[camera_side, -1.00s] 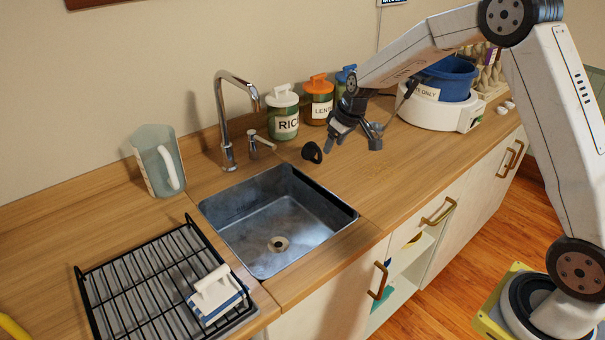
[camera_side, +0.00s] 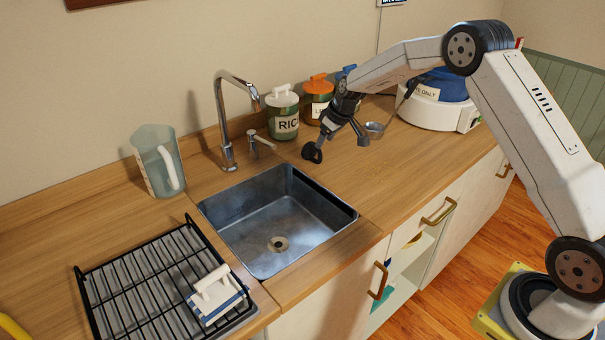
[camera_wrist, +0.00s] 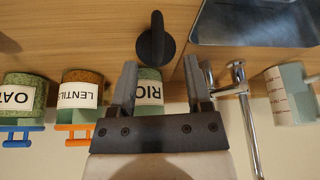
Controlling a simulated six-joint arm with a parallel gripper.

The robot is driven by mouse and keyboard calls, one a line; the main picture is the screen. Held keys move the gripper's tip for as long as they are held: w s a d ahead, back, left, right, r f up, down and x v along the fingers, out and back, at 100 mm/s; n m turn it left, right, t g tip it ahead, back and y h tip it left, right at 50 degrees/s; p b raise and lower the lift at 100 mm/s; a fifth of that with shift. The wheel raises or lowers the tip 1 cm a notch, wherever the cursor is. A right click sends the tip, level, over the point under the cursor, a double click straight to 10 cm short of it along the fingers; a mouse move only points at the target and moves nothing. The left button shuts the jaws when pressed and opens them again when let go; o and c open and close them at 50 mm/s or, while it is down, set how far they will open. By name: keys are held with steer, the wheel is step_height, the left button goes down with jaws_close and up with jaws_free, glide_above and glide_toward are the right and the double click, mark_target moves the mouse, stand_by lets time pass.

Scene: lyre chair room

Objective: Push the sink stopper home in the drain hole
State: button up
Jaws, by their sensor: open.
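The black sink stopper (camera_side: 308,152) lies on the wooden counter behind the sink's back right corner. In the wrist view the stopper (camera_wrist: 156,42) shows a round disc with an upright grip, just beyond my fingertips and between their lines. My gripper (camera_side: 340,147) is open and tilted down close to it; one finger partly overlaps the stopper in the side view. In the wrist view my gripper (camera_wrist: 161,70) has nothing between its fingers but the view of a jar behind. The drain hole (camera_side: 278,243) is in the floor of the metal sink (camera_side: 243,209) and looks uncovered.
The tap (camera_side: 227,125) and soap dispenser (camera_side: 256,142) stand behind the sink. Labelled jars (camera_side: 284,115) line the wall near my gripper. A dish rack (camera_side: 150,285) and jug (camera_side: 158,160) are left.

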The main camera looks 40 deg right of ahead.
mark_target(320, 151)
steer(key=shift+f, duration=0.25)
steer(key=shift+w+f, duration=0.1)
steer(key=shift+x, duration=2.45)
steer(key=shift+d, duration=0.1)
jaws_close()
